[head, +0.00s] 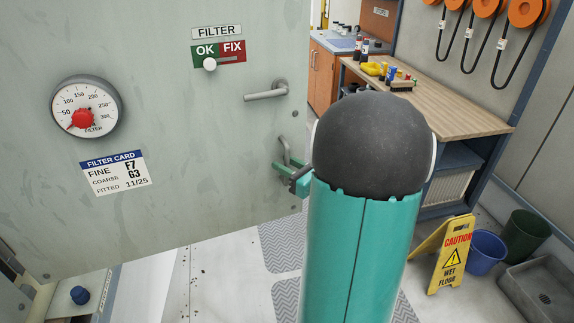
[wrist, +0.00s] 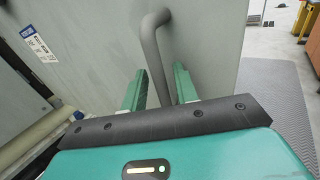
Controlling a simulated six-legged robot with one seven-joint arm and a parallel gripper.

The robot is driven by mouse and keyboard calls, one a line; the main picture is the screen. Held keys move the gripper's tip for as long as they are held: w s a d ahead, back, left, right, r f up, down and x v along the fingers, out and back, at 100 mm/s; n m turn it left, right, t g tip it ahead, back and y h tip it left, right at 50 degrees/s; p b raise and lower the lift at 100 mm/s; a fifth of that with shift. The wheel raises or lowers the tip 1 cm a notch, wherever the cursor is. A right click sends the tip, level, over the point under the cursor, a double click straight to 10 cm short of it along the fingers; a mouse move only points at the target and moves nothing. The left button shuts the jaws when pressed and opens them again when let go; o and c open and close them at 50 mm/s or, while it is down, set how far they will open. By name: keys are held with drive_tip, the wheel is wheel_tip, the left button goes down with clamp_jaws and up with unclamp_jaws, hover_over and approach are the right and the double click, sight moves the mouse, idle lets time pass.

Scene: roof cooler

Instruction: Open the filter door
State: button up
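The filter door (head: 190,160) is a large pale grey-green panel filling the left of the head view. It carries a FILTER sign (head: 217,32), an OK/FIX slider (head: 210,64) with its knob under OK, and a lever handle (head: 267,91) pointing left. Below the lever is a grey pull handle (head: 285,147); it also shows in the wrist view (wrist: 154,50). My gripper (head: 289,179) is at the pull handle's lower part. In the wrist view my gripper's (wrist: 160,90) green fingers stand apart, one on each side of the bar. Narrow gaps seem to show; contact is unclear.
A round gauge (head: 87,107) and a filter card (head: 115,172) are on the door. Floor shows below the door and past its right edge. A workbench (head: 440,95), a yellow wet-floor sign (head: 443,255) and a blue bucket (head: 487,253) stand to the right.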

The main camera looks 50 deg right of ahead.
drive_tip(key=s, duration=1.4)
drive_tip(key=shift+d, duration=0.25)
drive_tip(key=shift+w, duration=0.1)
drive_tip(key=w+a+n+g+y, duration=0.4)
drive_tip(key=a+n, duration=0.4)
drive_tip(key=a, duration=0.4)
drive_tip(key=w+a+n+g+y, duration=0.1)
drive_tip(key=a+n+g+y, duration=0.3)
drive_tip(key=a+n+g, duration=0.6)
drive_tip(key=s+a+r+n+h, duration=0.1)
drive_tip(key=a+r+n+h, duration=0.1)
drive_tip(key=a+n+h, duration=0.2)
drive_tip(key=s+a+r+n+t+h, duration=0.1)
drive_tip(key=a+n+h, duration=0.3)
drive_tip(key=n, duration=0.9)
drive_tip(key=s+a, duration=0.1)
drive_tip(key=a, duration=0.2)
drive_tip(key=shift+s+a+r+n+t+h, duration=0.15)
drive_tip(key=shift+a+r+n+t+h, duration=0.15)
drive_tip(key=shift+a+r, duration=0.1)
